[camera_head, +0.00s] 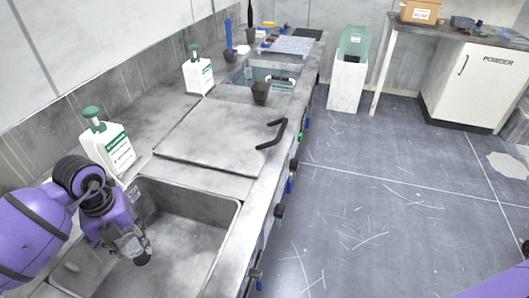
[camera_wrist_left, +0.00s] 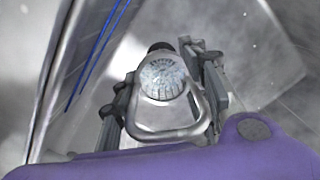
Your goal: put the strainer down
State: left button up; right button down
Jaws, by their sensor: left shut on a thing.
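My left gripper (camera_head: 135,245) is over the open sink basin (camera_head: 190,235) at the lower left of the head view. In the left wrist view, my left gripper (camera_wrist_left: 160,95) is shut on the strainer (camera_wrist_left: 163,78), which has a round, pale, ribbed top. A grey metal loop (camera_wrist_left: 168,130) shows just below it in that view. In the head view the strainer cannot be made out clearly against the gripper. How far the gripper is above the basin floor is hard to tell. My right gripper is not in view.
A white bottle with a green pump (camera_head: 112,145) stands behind the basin, and a second one (camera_head: 198,75) farther along. A flat lid with a black handle (camera_head: 225,135) lies beside the basin. A dark cup (camera_head: 261,92) stands beyond. The floor (camera_head: 370,200) at right is clear.

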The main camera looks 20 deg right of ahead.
aim_at(141, 258)
pick_arm(q)
jog(key=shift+f, duration=2.35)
jog(key=shift+f, duration=0.1)
jog(key=o, duration=1.3)
jog(key=shift+f, duration=0.1)
jog(key=shift+c, duration=0.2)
notch_tip(141, 258, up, 12)
jog(key=shift+a+r, duration=0.1)
jog(key=shift+r, duration=0.1)
